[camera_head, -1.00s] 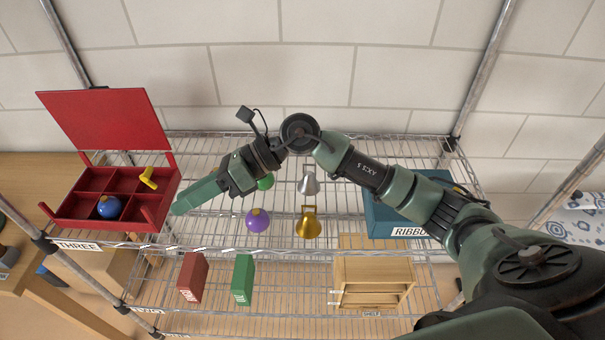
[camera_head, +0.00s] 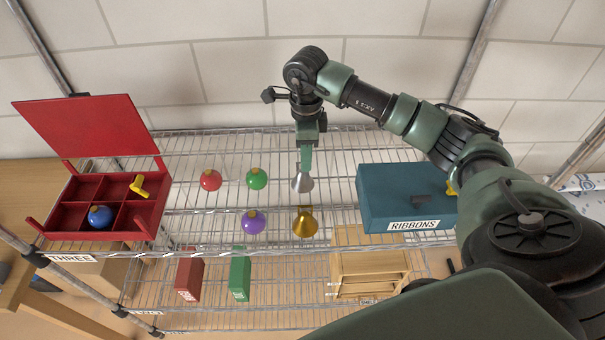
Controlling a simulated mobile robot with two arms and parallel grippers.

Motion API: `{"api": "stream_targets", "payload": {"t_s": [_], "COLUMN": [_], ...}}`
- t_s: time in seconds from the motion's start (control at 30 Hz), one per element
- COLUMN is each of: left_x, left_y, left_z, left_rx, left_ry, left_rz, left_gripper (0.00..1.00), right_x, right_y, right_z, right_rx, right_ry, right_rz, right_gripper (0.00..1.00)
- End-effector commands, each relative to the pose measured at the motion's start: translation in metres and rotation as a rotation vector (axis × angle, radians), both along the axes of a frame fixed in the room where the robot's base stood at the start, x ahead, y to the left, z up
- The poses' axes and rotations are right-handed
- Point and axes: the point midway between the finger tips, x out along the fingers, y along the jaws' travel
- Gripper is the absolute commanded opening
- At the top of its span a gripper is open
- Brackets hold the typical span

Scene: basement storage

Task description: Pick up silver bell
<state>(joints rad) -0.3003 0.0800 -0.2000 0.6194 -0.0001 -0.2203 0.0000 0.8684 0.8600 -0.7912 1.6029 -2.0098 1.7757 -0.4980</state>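The silver bell (camera_head: 302,184) stands on the wire shelf, behind the gold bell (camera_head: 305,225). My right gripper (camera_head: 305,166) points down, with its green fingers at the top of the silver bell. The fingers overlap the bell's top in the picture. They are seen edge-on, so I cannot tell whether they are open, shut or touching the bell. My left gripper is not in view.
A red ball (camera_head: 210,180), a green ball (camera_head: 256,178) and a purple ball (camera_head: 253,222) sit left of the bells. An open red compartment box (camera_head: 66,220) is at left, and a blue RIBBONS box (camera_head: 375,205) at right. A wooden drawer unit (camera_head: 370,264) is below.

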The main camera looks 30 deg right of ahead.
Motion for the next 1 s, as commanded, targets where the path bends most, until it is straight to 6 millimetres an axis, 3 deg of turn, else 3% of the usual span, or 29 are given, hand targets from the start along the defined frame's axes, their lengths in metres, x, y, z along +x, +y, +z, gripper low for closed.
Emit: {"api": "stream_targets", "payload": {"t_s": [0.03, 0.2, 0.43, 0.57, 1.0], "left_x": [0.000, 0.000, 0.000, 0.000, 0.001], "left_y": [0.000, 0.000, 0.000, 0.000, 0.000], "left_z": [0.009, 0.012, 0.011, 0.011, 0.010], "left_rx": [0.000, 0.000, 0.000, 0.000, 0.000], "left_ry": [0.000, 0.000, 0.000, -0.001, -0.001], "left_rz": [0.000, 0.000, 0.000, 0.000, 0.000], "left_gripper": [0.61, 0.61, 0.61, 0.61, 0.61], "right_x": [-0.002, -0.001, -0.001, -0.001, 0.000], "right_y": [0.000, 0.000, 0.000, 0.000, 0.000], "right_z": [-0.004, -0.023, -0.025, -0.025, -0.022], "right_rx": [0.001, 0.001, 0.001, 0.001, 0.002], "right_ry": [0.005, 0.002, -0.001, -0.001, -0.002], "right_rz": [0.000, 0.001, 0.001, 0.001, 0.001], "right_gripper": [0.31, 0.31, 0.31, 0.00, 0.00]}}
